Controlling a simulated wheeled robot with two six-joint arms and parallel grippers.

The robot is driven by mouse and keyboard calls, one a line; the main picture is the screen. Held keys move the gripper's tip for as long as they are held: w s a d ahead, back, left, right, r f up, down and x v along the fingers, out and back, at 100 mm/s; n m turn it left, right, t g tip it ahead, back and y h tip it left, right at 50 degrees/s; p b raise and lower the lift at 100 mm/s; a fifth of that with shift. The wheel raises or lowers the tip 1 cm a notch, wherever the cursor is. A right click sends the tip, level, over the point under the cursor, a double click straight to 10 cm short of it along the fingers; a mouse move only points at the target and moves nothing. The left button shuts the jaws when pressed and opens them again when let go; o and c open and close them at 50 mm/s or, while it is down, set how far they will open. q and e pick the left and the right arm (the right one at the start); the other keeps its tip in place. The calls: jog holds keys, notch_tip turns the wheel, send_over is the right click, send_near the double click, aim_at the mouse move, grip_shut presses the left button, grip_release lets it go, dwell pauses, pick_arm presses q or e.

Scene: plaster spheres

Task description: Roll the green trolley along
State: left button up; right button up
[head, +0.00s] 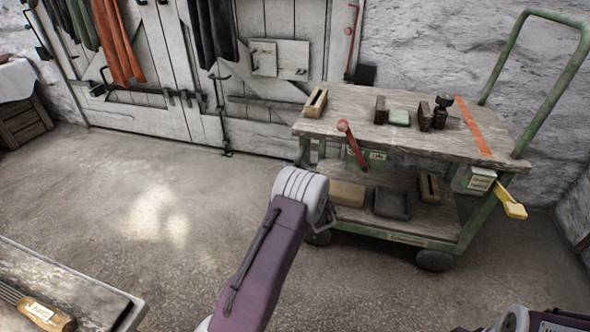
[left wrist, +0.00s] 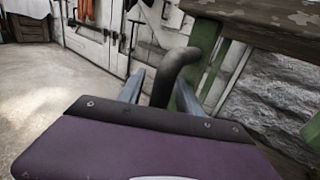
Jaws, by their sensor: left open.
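The green trolley (head: 440,235) stands at the right in the head view, with a worn wooden top (head: 345,100), a lower shelf and dark wheels. Its tall green push handle (head: 497,55) rises at the far right end. My left arm reaches its near left end. In the left wrist view my left gripper (left wrist: 158,88) is open, its two grey fingers apart. A dark curved bar (left wrist: 172,72) shows between or just beyond the fingers; I cannot tell whether they touch it. A green trolley post (left wrist: 207,55) is just right of it. My right gripper is not in view.
Blocks, a dark bottle (head: 441,112) and an orange strip (head: 472,125) are on the top; a red-knobbed lever (head: 344,126) and yellow handle (head: 513,208) stick out. A workbench (head: 60,270) is at lower left. Floor (head: 130,190) left of the trolley is clear.

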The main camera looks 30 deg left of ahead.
pick_arm(q)
grip_shut()
jog(key=shift+f, duration=0.1)
dwell(1.2)
